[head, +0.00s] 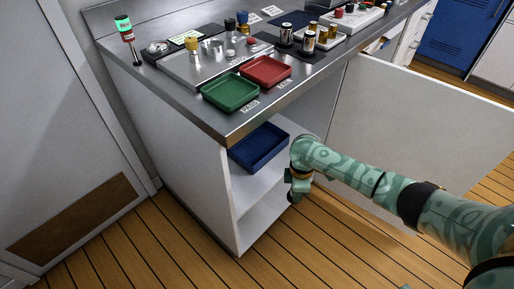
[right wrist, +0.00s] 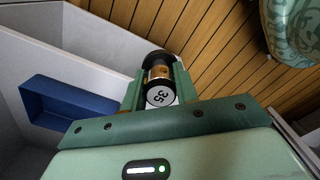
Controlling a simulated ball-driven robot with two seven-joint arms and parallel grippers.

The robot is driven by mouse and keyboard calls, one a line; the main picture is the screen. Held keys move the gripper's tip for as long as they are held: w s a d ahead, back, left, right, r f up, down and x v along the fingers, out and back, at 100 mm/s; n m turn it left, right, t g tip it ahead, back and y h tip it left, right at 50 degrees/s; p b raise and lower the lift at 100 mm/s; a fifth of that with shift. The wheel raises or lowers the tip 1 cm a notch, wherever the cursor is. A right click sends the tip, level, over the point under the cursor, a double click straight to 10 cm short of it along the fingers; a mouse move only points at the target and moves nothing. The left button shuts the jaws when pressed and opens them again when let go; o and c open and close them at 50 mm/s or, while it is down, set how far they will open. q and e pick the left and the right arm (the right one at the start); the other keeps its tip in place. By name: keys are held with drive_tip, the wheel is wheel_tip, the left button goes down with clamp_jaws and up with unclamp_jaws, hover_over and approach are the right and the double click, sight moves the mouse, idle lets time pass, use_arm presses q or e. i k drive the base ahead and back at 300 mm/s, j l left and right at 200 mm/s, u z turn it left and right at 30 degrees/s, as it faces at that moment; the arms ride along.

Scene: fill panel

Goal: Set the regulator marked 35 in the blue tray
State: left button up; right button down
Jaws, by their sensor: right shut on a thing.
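The blue tray (head: 259,147) sits on the shelf inside the open cabinet under the counter. It looks empty in the parts that show. It also shows at the left in the right wrist view (right wrist: 68,108). My right gripper (head: 298,186) is in front of the cabinet opening, to the right of the tray and apart from it. In the right wrist view my right gripper (right wrist: 158,85) is shut on the regulator marked 35 (right wrist: 160,96), a dark cylinder with a gold band and a white end face. The head view hides the regulator. My left gripper is not in view.
The cabinet door (head: 420,110) stands open to the right. The cabinet's side wall (head: 190,165) bounds the shelf on the left. On the counter are a green tray (head: 230,92), a red tray (head: 265,71) and several other cylinders. The wooden floor in front is clear.

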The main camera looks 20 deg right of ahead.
sight(258, 156)
drive_tip(key=i, duration=0.95)
